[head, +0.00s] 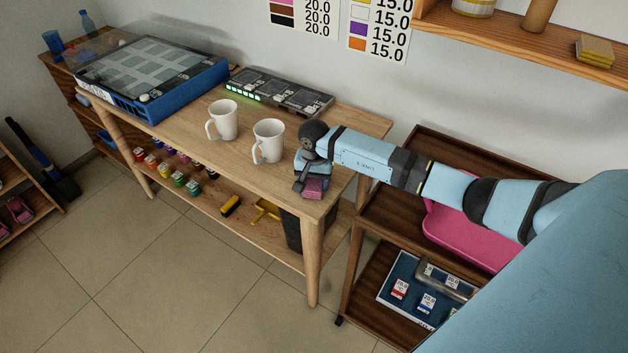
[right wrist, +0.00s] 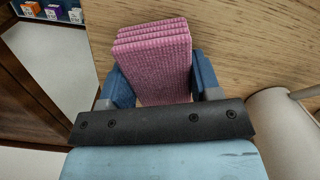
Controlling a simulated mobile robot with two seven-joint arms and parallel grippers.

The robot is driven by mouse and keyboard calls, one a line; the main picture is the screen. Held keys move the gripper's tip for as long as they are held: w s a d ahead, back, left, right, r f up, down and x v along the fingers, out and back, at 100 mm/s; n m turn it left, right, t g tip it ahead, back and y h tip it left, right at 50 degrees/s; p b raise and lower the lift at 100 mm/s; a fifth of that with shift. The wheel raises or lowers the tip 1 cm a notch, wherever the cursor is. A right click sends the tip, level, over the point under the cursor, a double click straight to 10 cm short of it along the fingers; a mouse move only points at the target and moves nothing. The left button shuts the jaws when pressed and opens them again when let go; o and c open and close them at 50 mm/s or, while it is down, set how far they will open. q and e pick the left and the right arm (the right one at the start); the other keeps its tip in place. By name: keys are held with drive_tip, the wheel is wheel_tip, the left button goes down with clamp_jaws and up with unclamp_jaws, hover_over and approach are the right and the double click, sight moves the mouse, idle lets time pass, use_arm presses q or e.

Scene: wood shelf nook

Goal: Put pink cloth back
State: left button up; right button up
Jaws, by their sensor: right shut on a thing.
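The pink cloth (head: 314,189) is a folded, ribbed stack at the right front end of the wooden table (head: 262,186). My right gripper (head: 308,178) points down over that end and is shut on the cloth. In the right wrist view, the blue fingers of the gripper (right wrist: 161,80) sit on either side of the folded pink cloth (right wrist: 152,48). I cannot tell whether the cloth touches the tabletop. My left gripper is not in view.
Two white mugs (head: 268,141) stand just left of my right gripper; one shows close in the wrist view (right wrist: 285,130). A dark wood cart (head: 375,225) with a pink tray (head: 455,236) stands right of the table. Pink items (head: 20,210) lie on a low shelf far left.

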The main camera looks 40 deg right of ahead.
drive_tip(key=shift+f, duration=0.2)
drive_tip(key=o, duration=1)
drive_tip(key=shift+c, duration=0.2)
drive_tip(key=shift+r, duration=0.15)
